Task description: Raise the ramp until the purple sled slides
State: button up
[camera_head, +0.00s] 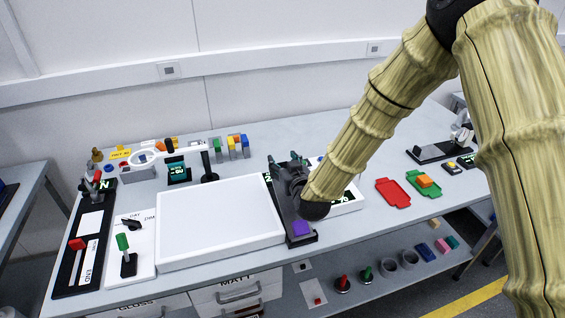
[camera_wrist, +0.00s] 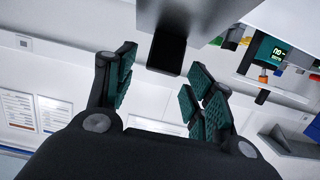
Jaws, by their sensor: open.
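The dark grey ramp (camera_head: 286,214) stands just right of the white panel, and its far end is largely hidden by my gripper. The purple sled (camera_head: 301,228) rests at the near end of the ramp. My gripper (camera_head: 289,164) is over the ramp's far part. In the wrist view my gripper (camera_wrist: 158,78) has its green-padded fingers apart. A black tab (camera_wrist: 167,53) under a grey piece shows ahead, between the finger directions; I cannot tell whether any finger touches it. The ramp's tilt is hard to judge.
The white panel (camera_head: 220,223) lies left of the ramp. A white magnifier ring (camera_head: 143,158) and coloured blocks (camera_head: 237,145) stand behind it. A red tray (camera_head: 392,192) and a green tray (camera_head: 423,184) lie to the right. Bare table lies in front of the trays.

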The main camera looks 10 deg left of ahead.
jog(key=v, duration=1.1)
jog(key=shift+c, duration=0.4)
